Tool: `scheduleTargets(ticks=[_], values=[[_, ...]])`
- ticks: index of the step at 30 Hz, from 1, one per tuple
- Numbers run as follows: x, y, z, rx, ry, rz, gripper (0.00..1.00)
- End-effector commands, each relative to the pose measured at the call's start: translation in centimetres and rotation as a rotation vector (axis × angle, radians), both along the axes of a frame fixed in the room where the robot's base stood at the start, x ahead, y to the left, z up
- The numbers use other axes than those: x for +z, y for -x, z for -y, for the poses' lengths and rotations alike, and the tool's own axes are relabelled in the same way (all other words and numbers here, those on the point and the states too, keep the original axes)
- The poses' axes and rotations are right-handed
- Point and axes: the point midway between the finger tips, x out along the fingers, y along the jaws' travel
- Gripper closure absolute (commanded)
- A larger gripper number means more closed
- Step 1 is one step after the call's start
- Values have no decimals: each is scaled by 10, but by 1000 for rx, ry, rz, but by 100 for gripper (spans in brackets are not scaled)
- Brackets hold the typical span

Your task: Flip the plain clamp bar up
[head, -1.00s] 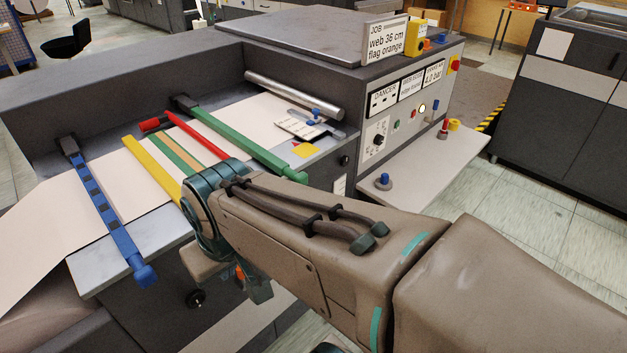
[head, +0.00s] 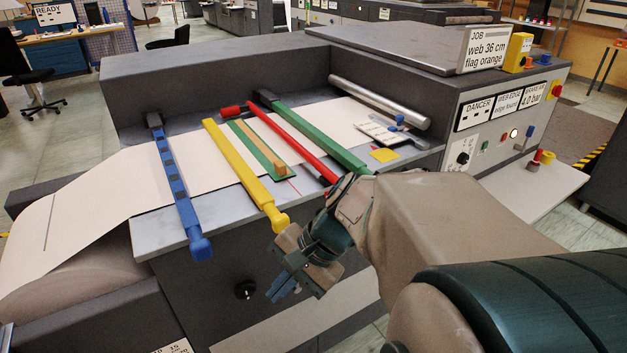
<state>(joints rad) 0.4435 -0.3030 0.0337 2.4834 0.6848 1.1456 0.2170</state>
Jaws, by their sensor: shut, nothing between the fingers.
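Two clamp bars lie down flat across the paper web. The green bar (head: 318,133) has no markings and runs from a dark pivot at the back toward the front edge; its front end is near my wrist. The blue bar (head: 175,183) at the left carries dark squares and ends in a blue knob over the front edge. My gripper (head: 283,289) is shut and empty, pointing down-left in front of the machine, below the yellow bar's knob and apart from both clamp bars.
A yellow bar (head: 240,172) and a red bar (head: 291,142) lie between the clamp bars, with a green-edged strip (head: 250,143) between them. A steel roller (head: 380,103) lies behind. A job sign (head: 484,49) stands on the cabinet.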

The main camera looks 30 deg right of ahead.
Motion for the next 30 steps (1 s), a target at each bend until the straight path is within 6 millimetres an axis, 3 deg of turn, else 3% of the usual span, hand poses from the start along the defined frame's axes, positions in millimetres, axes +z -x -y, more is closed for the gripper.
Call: scheduleTargets(ticks=[1,5,7,11,12,18,21,24,30], values=[[-27,-11,6,-134,-120,-42,100],[-44,-45,26,-451,-441,-101,100],[-52,-64,49,-616,-618,-110,100],[-64,-92,112,-904,-956,-81,100],[-68,-97,135,-981,-1057,-60,100],[-84,-91,245,-1260,-1463,95,100],[-89,-80,281,-1330,-1583,164,100],[-91,-73,300,-1366,-1647,207,100],[-89,-70,307,-1376,-1671,224,100]])
